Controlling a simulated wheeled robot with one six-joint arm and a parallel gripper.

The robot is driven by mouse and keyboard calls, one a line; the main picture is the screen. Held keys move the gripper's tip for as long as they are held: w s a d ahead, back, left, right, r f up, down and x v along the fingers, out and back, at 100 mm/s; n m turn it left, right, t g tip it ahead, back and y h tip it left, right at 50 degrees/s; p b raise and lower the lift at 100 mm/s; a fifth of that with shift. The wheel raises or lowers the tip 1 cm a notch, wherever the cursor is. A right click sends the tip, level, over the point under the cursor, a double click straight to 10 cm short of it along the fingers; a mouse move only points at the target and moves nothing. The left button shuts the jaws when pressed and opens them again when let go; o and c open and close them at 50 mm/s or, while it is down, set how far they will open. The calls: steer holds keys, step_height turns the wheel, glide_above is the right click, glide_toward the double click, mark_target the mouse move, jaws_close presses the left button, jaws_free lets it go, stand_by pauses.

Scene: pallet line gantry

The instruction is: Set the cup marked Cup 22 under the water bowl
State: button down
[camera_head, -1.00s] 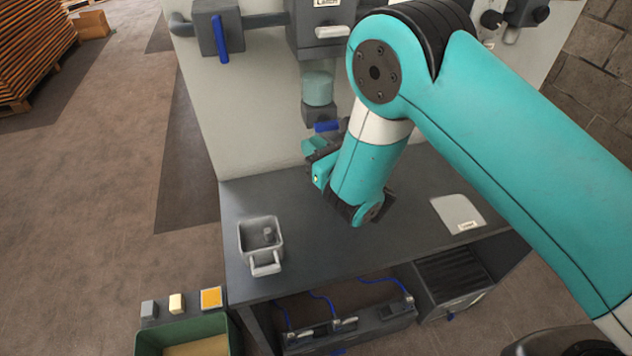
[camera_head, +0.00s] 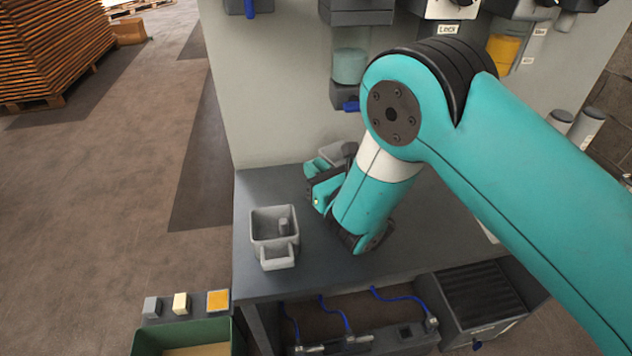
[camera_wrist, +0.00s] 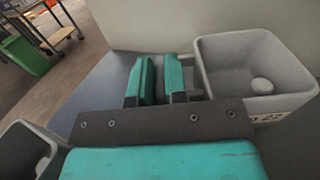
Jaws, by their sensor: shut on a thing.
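The grey cup marked 22 (camera_wrist: 250,65), its label partly cut off, is at the right in the wrist view. It also shows behind my gripper in the head view (camera_head: 335,152). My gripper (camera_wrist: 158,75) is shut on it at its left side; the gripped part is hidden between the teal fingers. The cup looks upright, close to the wall panel; I cannot tell whether it touches the table. The pale teal bowl (camera_head: 350,66) on the panel, apparently the water bowl, is above it, with a dark outlet and blue lever (camera_head: 351,106) below.
A second grey cup with a handle (camera_head: 274,255) stands on the dark table (camera_head: 350,275) at the front left; it shows in the wrist view (camera_wrist: 28,150). Dark housings hang from the panel (camera_head: 270,100). A green bin (camera_head: 222,338) stands at the lower left.

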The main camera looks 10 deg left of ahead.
steer(key=shift+f, duration=0.55)
steer(key=c, duration=1.1)
jaws_free()
steer(key=shift+r, duration=0.1)
steer(key=shift+c, duration=0.2)
